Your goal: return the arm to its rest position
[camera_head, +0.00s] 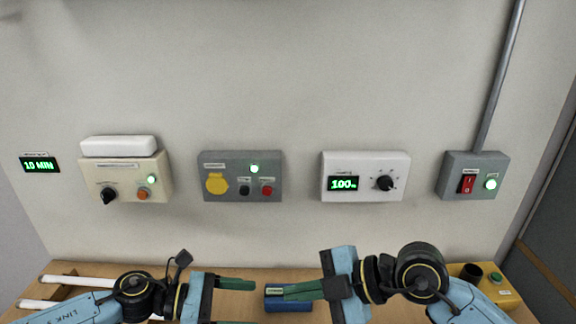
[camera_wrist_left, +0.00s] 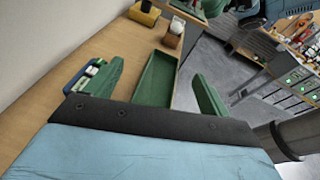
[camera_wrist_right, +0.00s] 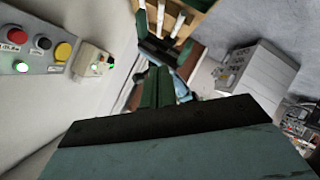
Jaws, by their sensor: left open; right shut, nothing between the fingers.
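My right gripper (camera_head: 288,291) is shut and empty above the front part of the wooden table. Its green fingers lie together in the right wrist view (camera_wrist_right: 158,88). My left gripper (camera_head: 238,303) comes in from the left with its green fingers apart and nothing between them; they also show spread in the left wrist view (camera_wrist_left: 150,88). A blue case (camera_head: 272,303) lies on the table near the right fingertips, partly hidden by them. In the left wrist view the blue case (camera_wrist_left: 70,82) shows just beside and partly behind one left finger.
On the wall are a cream box (camera_head: 125,178), a grey box with a yellow socket (camera_head: 230,190), a white dial box reading 100 (camera_head: 365,163) and a grey red-switch box (camera_head: 475,168). A yellow button box (camera_head: 503,296) stands at right. A green tray (camera_wrist_left: 158,80) lies on the table.

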